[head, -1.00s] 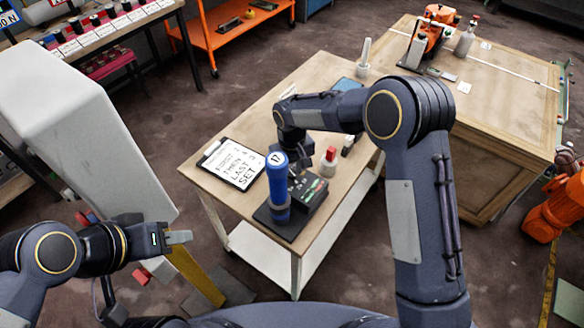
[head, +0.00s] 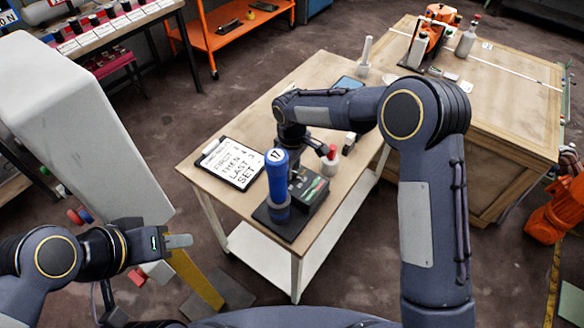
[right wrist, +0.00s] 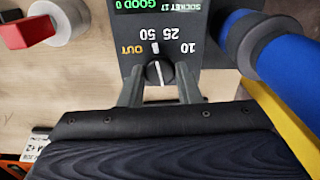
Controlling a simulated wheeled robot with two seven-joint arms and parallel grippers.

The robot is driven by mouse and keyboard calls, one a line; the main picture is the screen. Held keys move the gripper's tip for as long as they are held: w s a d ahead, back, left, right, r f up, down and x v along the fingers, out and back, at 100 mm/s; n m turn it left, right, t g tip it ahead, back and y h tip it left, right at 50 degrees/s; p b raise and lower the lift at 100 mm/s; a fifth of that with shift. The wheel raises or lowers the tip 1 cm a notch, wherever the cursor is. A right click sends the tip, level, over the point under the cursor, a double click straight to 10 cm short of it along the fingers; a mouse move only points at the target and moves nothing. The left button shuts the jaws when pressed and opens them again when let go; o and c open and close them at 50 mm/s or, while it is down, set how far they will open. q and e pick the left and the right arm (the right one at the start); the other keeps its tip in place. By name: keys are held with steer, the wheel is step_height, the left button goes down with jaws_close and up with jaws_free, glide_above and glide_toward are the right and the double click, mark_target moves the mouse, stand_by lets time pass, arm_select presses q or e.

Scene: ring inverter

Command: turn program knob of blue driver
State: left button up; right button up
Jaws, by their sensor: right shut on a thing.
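The blue driver (head: 278,180), marked 17, stands upright on a dark base on the wooden table. Its control box (head: 309,192) is beside it. In the right wrist view the box's panel shows upside down, with a green display reading SOCKET 17 and GOOD 0. The dark program knob (right wrist: 159,73) has a white line pointing roughly toward the 50 mark, among OUT, 50, 25 and 10. My right gripper (right wrist: 160,88) is shut on the knob, one finger on each side. My left gripper (head: 178,241) is away at the lower left, with no held thing visible; its finger gap is unclear.
A clipboard (head: 231,164) with a written list lies left of the driver. A white pot with a red handle (right wrist: 57,20) stands close to the box. A pale cabinet (head: 75,125) is at the left, and a wooden crate table (head: 500,150) is at the right.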

mark_target(293, 171)
steer(key=shift+n, duration=1)
steer(key=o, duration=1)
steer(key=shift+c, duration=0.2)
steer(key=shift+r+b, duration=0.65)
steer(key=shift+r, duration=3.25)
steer(key=shift+d, duration=0.1)
